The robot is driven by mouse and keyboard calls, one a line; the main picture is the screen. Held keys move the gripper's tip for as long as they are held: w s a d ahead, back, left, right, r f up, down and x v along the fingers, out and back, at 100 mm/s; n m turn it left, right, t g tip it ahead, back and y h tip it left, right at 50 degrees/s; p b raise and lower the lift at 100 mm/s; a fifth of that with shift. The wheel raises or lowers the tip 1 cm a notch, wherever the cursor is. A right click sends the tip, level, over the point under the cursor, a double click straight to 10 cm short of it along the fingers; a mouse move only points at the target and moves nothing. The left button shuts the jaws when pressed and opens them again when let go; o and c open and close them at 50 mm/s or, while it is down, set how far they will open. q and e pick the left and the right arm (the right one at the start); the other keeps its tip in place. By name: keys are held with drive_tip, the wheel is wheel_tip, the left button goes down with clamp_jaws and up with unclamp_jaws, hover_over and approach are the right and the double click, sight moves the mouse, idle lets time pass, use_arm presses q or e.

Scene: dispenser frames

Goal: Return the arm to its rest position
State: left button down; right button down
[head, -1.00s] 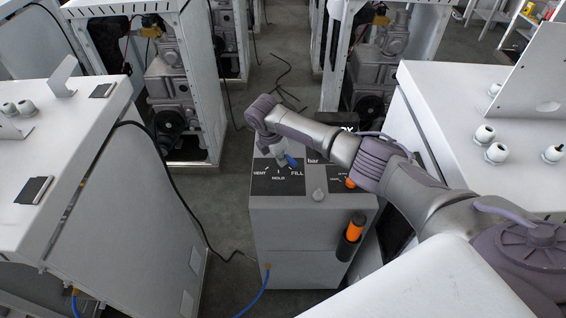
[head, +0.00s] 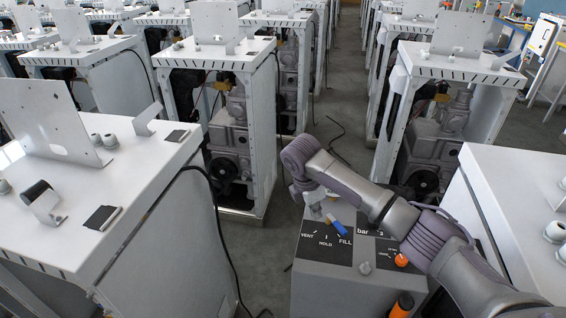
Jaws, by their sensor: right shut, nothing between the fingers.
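My right arm reaches in from the right over the grey dispenser box (head: 322,290). Its gripper (head: 316,208) points down over the back of the box's top panel, and its jaws are shut with nothing between them. A lever with a blue tip (head: 338,227) sits just beside the gripper, with the tip toward the FILL label. The VENT and HOLD labels also show. The gripper partly hides the lever, so I cannot tell whether they touch. My left gripper is out of view.
White cabinets (head: 140,190) stand close at left and right (head: 510,195). Rows of open machine frames (head: 262,125) stand behind, with a floor aisle (head: 335,110) between them.

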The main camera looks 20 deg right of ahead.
drive_tip(key=shift+m+y, duration=0.5)
drive_tip(key=shift+y, duration=0.3)
drive_tip(key=s+a+f, duration=0.6)
drive_tip(key=shift+f, duration=0.25)
drive_tip(key=s+a+f+m+t+y, duration=0.1)
drive_tip(key=s+a+f+m, duration=0.15)
drive_tip(key=s, duration=0.25)
drive_tip(key=s+a+f+m+y, duration=0.1)
drive_tip(key=s+a+f+m, duration=0.15)
drive_tip(key=s, duration=0.25)
drive_tip(key=s+d+r+m+t, duration=0.1)
drive_tip(key=s+d+m, duration=0.25)
drive_tip(key=s, duration=0.25)
drive_tip(key=s+d+r+m, duration=0.2)
drive_tip(key=s+m, duration=0.2)
drive_tip(key=s, duration=0.2)
drive_tip(key=s+d+r+m+t, duration=0.1)
drive_tip(key=s+d+m, duration=0.1)
drive_tip(key=s+m, duration=0.3)
wheel_tip(320, 180, down, 30)
drive_tip(key=s+n+g+b, duration=0.1)
drive_tip(key=s+b, duration=0.2)
drive_tip(key=s+d+f+g+b, duration=0.1)
drive_tip(key=s+d+f, duration=0.2)
drive_tip(key=s+f, duration=1.2)
drive_tip(key=shift+s+f+h, duration=0.35)
drive_tip(key=shift+f+h, duration=0.05)
drive_tip(key=shift+f, duration=0.4)
